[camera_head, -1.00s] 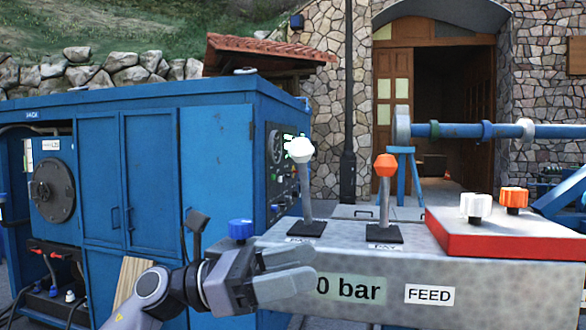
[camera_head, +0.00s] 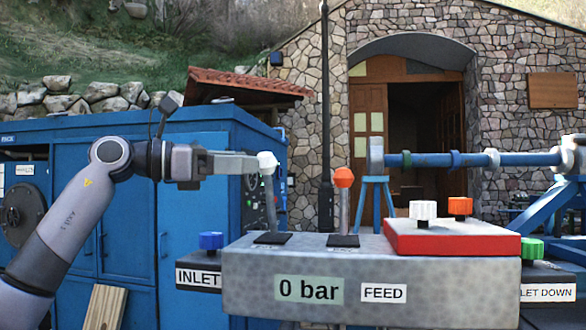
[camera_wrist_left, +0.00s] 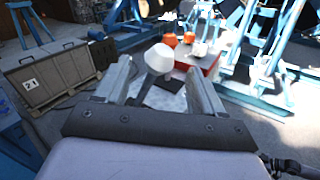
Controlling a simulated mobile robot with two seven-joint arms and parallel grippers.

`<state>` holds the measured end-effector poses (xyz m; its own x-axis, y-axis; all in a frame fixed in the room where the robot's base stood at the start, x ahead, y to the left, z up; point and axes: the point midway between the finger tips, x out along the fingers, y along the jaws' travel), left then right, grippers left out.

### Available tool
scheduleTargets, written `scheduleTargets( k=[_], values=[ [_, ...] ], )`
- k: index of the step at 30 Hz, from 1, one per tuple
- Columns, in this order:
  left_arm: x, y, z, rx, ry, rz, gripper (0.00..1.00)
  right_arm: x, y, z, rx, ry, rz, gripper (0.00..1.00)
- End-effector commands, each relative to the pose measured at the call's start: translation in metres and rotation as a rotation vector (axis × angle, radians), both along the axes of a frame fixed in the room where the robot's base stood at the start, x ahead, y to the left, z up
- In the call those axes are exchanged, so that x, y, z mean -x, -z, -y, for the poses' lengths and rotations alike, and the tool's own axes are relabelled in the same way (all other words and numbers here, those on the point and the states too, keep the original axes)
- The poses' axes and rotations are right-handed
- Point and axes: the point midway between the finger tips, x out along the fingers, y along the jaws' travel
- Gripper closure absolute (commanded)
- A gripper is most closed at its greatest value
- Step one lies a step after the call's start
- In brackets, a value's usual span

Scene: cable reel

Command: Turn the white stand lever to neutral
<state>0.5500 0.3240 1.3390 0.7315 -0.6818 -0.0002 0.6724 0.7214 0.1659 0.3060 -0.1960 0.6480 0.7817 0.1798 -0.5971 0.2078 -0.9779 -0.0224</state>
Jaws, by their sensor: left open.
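The white stand lever (camera_head: 267,163) rises from a dark base on the left of the grey control box (camera_head: 245,285). Its shaft is nearly upright in the head view, with the knob leaning slightly left. My left gripper (camera_head: 254,163) comes in level from the left at knob height, its fingertips at the knob. In the left wrist view the white knob (camera_wrist_left: 159,59) stands between the two spread fingers of my left gripper (camera_wrist_left: 160,68). A gap shows beside it, and I see no clear contact. My right gripper is not in view.
An orange-knobbed lever (camera_head: 343,178) stands close to the right. A red raised panel (camera_head: 455,240) carries white and orange knobs. A blue knob (camera_head: 211,241) is below my left gripper. A blue cabinet (camera_head: 190,225) stands behind my left arm.

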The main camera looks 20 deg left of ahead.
Motion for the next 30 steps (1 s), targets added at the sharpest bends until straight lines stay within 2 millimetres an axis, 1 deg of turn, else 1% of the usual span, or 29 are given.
scheduleTargets(
  k=[2, 12, 15, 19, 26, 29, 30],
  values=[
    [-0.003, -0.001, 0.002, 0.006, -0.002, -0.005, 0.31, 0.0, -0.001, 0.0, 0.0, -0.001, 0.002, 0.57],
    [-0.039, -0.002, 0.037, 0.005, 0.002, -0.005, 0.31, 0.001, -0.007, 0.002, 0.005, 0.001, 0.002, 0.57],
    [-0.046, -0.002, 0.044, 0.006, 0.001, -0.004, 0.31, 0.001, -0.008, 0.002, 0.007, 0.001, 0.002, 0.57],
    [-0.051, -0.001, 0.048, 0.004, -0.001, -0.003, 0.31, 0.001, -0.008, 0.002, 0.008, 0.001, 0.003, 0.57],
    [-0.052, -0.001, 0.048, 0.003, -0.001, -0.003, 0.31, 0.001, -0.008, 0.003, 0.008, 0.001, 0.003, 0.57],
    [-0.051, -0.001, 0.048, 0.004, -0.001, -0.003, 0.61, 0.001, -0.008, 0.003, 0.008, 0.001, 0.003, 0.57],
    [-0.051, -0.001, 0.048, 0.004, -0.001, -0.003, 0.74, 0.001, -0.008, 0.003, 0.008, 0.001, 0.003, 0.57]
  ],
)
